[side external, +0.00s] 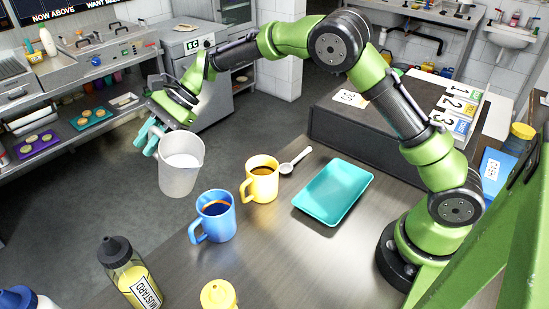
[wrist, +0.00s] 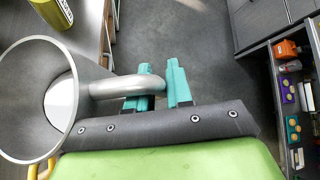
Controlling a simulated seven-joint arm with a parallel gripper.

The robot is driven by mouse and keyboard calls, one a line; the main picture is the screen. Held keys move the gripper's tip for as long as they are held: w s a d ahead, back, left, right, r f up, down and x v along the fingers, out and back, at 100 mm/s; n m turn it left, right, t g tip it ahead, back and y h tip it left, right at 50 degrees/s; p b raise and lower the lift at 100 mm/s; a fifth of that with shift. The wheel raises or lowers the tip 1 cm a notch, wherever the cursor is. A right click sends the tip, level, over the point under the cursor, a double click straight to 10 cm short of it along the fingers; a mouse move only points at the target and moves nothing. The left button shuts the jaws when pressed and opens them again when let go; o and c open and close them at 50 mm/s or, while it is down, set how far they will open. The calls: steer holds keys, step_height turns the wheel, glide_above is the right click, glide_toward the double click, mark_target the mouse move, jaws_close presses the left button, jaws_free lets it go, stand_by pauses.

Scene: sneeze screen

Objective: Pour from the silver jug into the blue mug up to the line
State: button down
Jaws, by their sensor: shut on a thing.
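The silver jug (side external: 181,172) is in the air behind and left of the mugs, close to upright. White liquid shows inside it, also in the wrist view (wrist: 12,92). My gripper (side external: 150,138) has teal fingers and is shut on the jug's handle; the wrist view shows the handle (wrist: 120,86) running in between the fingers (wrist: 161,85). The blue mug (side external: 215,226) stands upright on the counter, in front and right of the jug and apart from it. An orange-red band shows inside its rim, with a dark interior. Its fill level is unclear.
A yellow mug (side external: 262,187) with dark contents stands right of the blue mug, near the jug. A mustard bottle (side external: 134,278) and a yellow-capped bottle (side external: 218,295) stand in front. The counter's edge passes below the jug.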

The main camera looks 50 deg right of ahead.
steer(key=shift+r, duration=0.1)
steer(key=shift+f+n+t, duration=0.3)
steer(key=shift+t, duration=0.2)
stand_by(0.3)
steer(key=shift+s+n+t+y, duration=0.15)
steer(key=shift+n+t+y, duration=0.15)
steer(key=shift+t, duration=0.1)
steer(key=shift+s+r, duration=0.1)
steer(key=shift+s+r+n+t, duration=0.15)
steer(key=shift+n+t, duration=0.15)
steer(key=shift+t, duration=0.1)
steer(key=shift+r, duration=0.1)
